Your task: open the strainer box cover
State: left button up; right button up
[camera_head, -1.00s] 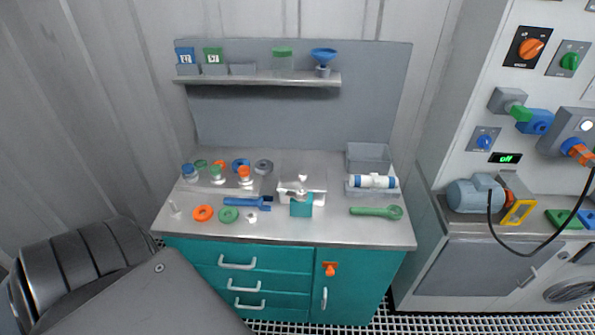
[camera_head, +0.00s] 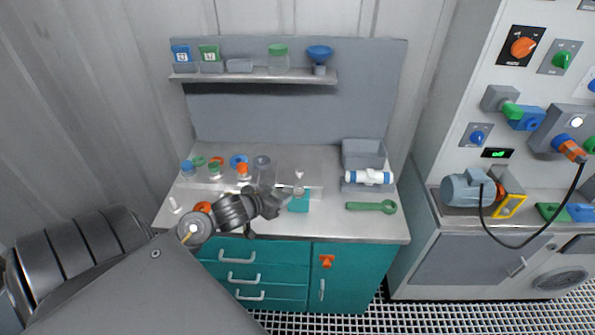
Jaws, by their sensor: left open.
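A small teal block (camera_head: 299,204) with a pale, partly clear piece and a white knob (camera_head: 299,174) behind it stands mid-bench. This looks like the strainer box with its cover, but it is too small to be sure. My left gripper (camera_head: 278,200) reaches over the bench from the left, open and empty, just left of the teal block. I cannot tell whether it touches it. The gripper and wrist hide the blue wrench and green ring. My right gripper is out of view.
A green wrench (camera_head: 371,207) lies at the right. A shelf (camera_head: 255,77) spans the back panel.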

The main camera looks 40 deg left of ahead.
aim_at(300, 170)
pick_arm(q)
jog(key=shift+t, duration=0.5)
jog(key=w, duration=0.4)
jog(key=w+a, duration=0.1)
jog(key=w, duration=0.3)
jog(key=w+a+p, duration=0.1)
jog(key=w, duration=0.3)
jog(key=shift+a+f, duration=0.15)
jog(key=shift+f, duration=0.15)
grip_shut()
